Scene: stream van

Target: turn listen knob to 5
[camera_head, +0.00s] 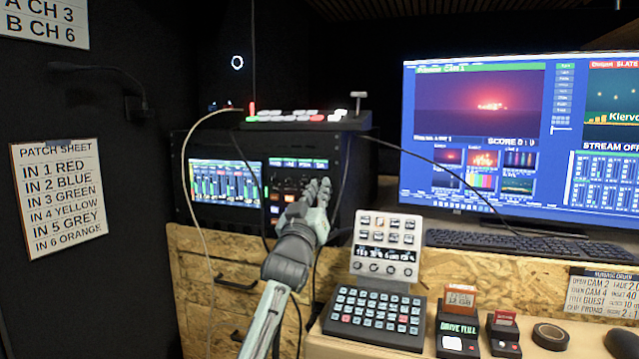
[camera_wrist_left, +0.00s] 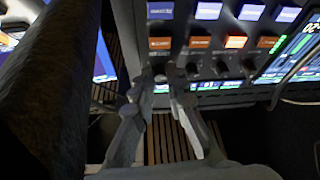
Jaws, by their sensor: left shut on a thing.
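My left gripper (camera_head: 318,194) reaches the right side of the rack's control panel (camera_head: 298,163) in the head view. In the left wrist view the panel appears turned upside down, with coloured buttons and a row of dark knobs. There my left gripper (camera_wrist_left: 163,76) has its two fingers close around the knob at the left end of that row, and it is shut on it. The fingertips hide most of this knob. Its label and pointer cannot be read. Other dark knobs (camera_wrist_left: 222,68) stand free beside it. My right gripper is not in view.
A mixer screen (camera_head: 226,180) is left of the panel, and a switcher with coloured buttons (camera_head: 295,117) sits on top of the rack. Loose cables (camera_head: 190,165) hang before the rack. A keypad (camera_head: 376,316) and a tilted control deck (camera_head: 386,245) stand on the desk at right.

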